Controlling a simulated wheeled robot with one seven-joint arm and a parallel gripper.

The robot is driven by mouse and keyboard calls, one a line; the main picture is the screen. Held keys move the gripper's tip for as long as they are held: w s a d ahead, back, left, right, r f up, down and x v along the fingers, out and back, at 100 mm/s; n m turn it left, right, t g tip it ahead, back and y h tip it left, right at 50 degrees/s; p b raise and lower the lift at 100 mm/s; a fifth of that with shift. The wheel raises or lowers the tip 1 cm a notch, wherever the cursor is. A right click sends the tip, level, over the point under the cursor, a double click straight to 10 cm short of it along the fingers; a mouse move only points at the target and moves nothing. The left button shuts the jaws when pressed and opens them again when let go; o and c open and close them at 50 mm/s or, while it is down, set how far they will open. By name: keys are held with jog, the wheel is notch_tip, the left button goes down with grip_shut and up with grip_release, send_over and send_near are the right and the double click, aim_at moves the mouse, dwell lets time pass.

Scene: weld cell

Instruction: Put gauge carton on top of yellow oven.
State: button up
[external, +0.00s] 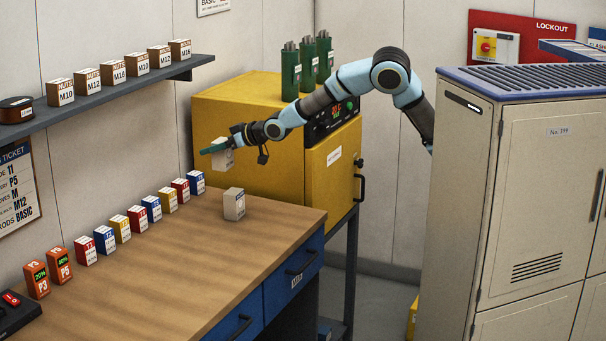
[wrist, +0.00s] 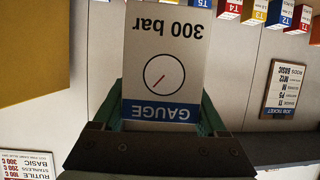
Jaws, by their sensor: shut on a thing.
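The gauge carton is white with a blue GAUGE band, a dial and "300 bar" on its face. It fills the middle of the wrist view (wrist: 165,60), upside down in that picture. My gripper (wrist: 162,115) is shut on it, with a green finger on each side. The carton is below the level of the oven's top and apart from the bench.
Several green canisters (external: 290,75) stand on the oven's back and right top; its front left top looks clear. A pale carton (external: 234,204) stands on the bench (external: 190,260) below my gripper. Small coloured cartons (external: 137,219) line the wall side. A shelf (external: 100,92) holds nut boxes.

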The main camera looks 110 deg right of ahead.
jog(key=s+d+r+m+g+h+p, duration=0.2)
jog(key=s+d+r+m+g, duration=0.15)
jog(key=d+r, duration=0.5)
jog(key=s+d+r+m+g+h+p, duration=0.15)
jog(key=s+d+r, duration=0.35)
jog(key=d, duration=0.7)
jog(key=s+d+r+m+g+p, duration=0.1)
jog(key=s+d+r+m+g, duration=0.35)
jog(key=s+r, duration=0.4)
jog(key=s+d+r+m+g+p, duration=0.1)
jog(key=s+d+r+m+g, duration=0.2)
jog(key=s+r+m+g, duration=0.45)
jog(key=n+t, duration=0.2)
jog(key=n, duration=0.1)
send_over(267, 94)
notch_tip(267, 94, down, 11)
jog(key=shift+s+d+f+p, duration=0.1)
jog(key=shift+d+f+p, duration=0.05)
jog(key=shift+f, duration=1.2)
jog(key=shift+d+f+p, duration=0.15)
jog(key=shift+f, duration=1.2)
jog(key=shift+f, duration=0.15)
jog(key=o, duration=1.2)
jog(key=shift+o, duration=0.2)
